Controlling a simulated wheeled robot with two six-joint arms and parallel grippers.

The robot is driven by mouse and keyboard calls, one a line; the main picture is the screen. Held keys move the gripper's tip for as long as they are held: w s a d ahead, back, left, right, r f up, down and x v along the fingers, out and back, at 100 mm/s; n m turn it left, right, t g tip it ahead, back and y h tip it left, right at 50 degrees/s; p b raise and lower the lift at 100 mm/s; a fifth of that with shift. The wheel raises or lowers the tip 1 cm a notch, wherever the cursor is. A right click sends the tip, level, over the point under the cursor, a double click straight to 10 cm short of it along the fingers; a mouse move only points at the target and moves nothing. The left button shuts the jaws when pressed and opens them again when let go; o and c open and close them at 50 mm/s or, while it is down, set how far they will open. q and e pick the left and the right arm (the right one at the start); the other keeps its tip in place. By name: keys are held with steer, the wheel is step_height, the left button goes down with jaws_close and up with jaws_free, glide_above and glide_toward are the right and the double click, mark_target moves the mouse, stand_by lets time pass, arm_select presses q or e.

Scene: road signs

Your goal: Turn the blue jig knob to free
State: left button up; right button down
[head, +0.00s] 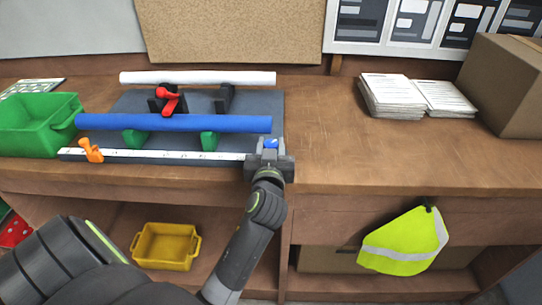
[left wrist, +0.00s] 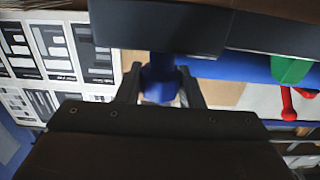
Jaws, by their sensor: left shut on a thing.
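The blue knob (head: 271,143) sits at the right end of the white ruled rail (head: 180,155) along the jig's front. My left gripper (head: 270,155) is at that end, its jaws around the knob. In the left wrist view the blue knob (left wrist: 160,80) shows between the two fingers (left wrist: 160,88) of my left gripper, which is shut on it. The knob's turn marking cannot be read. The jig's dark base (head: 262,110) carries a blue tube (head: 170,123) on green supports and a white tube (head: 200,78) behind it. My right gripper is not in view.
A red clamp lever (head: 169,99) stands behind the blue tube, and an orange knob (head: 91,150) is at the rail's left end. A green bin (head: 30,125) is at left. Paper stacks (head: 390,97) and a cardboard box (head: 505,85) stand at right. The bench between is clear.

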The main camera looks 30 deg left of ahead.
arm_select(q)
steer(key=n+g+y+b, duration=0.2)
steer(key=b, duration=0.1)
steer(key=n+g+y+b, duration=0.4)
steer(key=g+b, duration=0.1)
steer(key=shift+f+b, duration=0.3)
steer(key=n+g+y+b, duration=0.1)
steer(key=n+g+b, duration=0.1)
steer(key=g, duration=0.1)
steer(key=shift+r+n+g+y, duration=0.2)
steer(key=shift+n+g+y, duration=0.1)
steer(key=shift+y, duration=0.1)
steer(key=shift+g+b, duration=0.3)
steer(key=shift+b, duration=0.1)
steer(key=shift+r, duration=0.1)
steer(key=o, duration=0.9)
steer(key=shift+o, duration=0.2)
